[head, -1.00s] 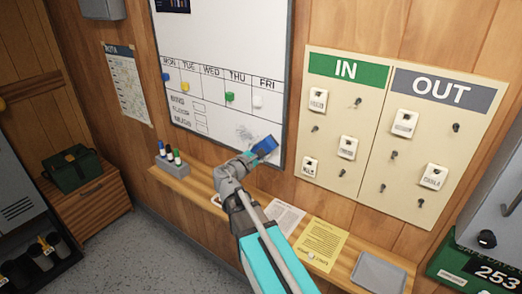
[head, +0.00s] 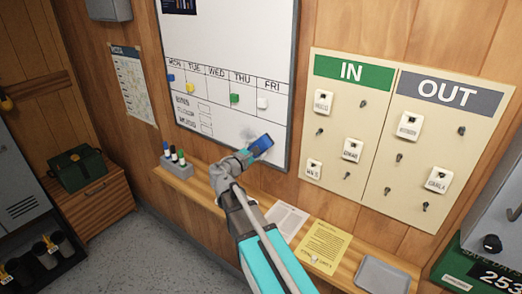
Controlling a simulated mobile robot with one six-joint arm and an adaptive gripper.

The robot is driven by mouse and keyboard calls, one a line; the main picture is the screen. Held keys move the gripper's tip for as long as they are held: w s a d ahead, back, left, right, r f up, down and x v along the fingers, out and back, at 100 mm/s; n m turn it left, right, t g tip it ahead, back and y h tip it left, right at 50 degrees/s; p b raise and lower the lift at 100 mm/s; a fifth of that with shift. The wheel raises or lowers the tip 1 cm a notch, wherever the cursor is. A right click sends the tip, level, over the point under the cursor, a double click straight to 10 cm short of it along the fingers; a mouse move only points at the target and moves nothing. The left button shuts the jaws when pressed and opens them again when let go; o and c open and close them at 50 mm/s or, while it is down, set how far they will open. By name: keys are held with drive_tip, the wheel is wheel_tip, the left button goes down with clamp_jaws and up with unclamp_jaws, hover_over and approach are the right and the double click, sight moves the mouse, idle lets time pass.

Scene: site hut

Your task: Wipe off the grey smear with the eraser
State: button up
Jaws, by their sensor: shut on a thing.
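The whiteboard (head: 225,45) hangs on the wood wall, with a weekday row and several coloured magnets. A grey smear (head: 247,132) shows faintly on its lower right part, below the THU and FRI columns. My gripper (head: 253,150) is shut on the blue eraser (head: 262,145), at the board's lower right, just below and right of the smear. The eraser is tilted in the picture. I cannot tell whether its face touches the board. The gripper and eraser may hide part of the smear.
A wooden ledge (head: 210,186) below the board bears a marker holder (head: 176,166), a white sheet (head: 287,221), a yellow sheet (head: 324,246) and a grey tray (head: 383,277). The IN/OUT key board (head: 385,140) hangs to the right, with tags on hooks.

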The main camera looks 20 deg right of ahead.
sight(240, 131)
drive_tip(key=shift+w, duration=0.15)
drive_tip(key=shift+w+a, duration=1.15)
drive_tip(key=shift+w, duration=0.2)
drive_tip(key=shift+w+a, duration=0.5)
drive_tip(key=shift+w, duration=0.25)
drive_tip(key=shift+w+a, duration=0.45)
drive_tip(key=shift+w, duration=0.3)
drive_tip(key=shift+w, duration=0.15)
drive_tip(key=shift+w+a, duration=1.1)
drive_tip(key=shift+w, duration=0.2)
drive_tip(key=shift+d+r+p, duration=0.1)
drive_tip(key=shift+r+p, duration=0.6)
drive_tip(key=shift+r, duration=0.05)
